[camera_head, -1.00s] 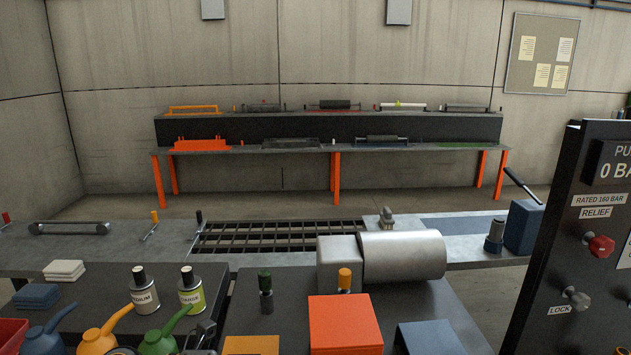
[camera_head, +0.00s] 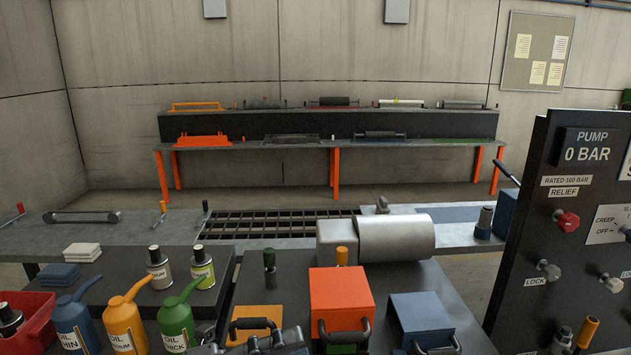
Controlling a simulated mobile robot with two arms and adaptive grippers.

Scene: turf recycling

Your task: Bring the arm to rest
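Neither of my grippers can be made out in the head view. A dark jointed piece (camera_head: 268,342) is cut off by the bottom edge, left of the orange block. I cannot tell whether it belongs to one of my arms. The orange block (camera_head: 341,295) with a black handle stands on the dark bench, with a blue block (camera_head: 421,315) to its right and a flat yellow block (camera_head: 254,312) to its left.
A silver cylinder (camera_head: 396,238) lies behind the blocks. Blue, orange and green oil cans (camera_head: 176,322), two bottles and a red bin (camera_head: 28,318) stand at left. The pump panel (camera_head: 570,210) reads 0 BAR at right. A grated bench (camera_head: 270,222) crosses behind.

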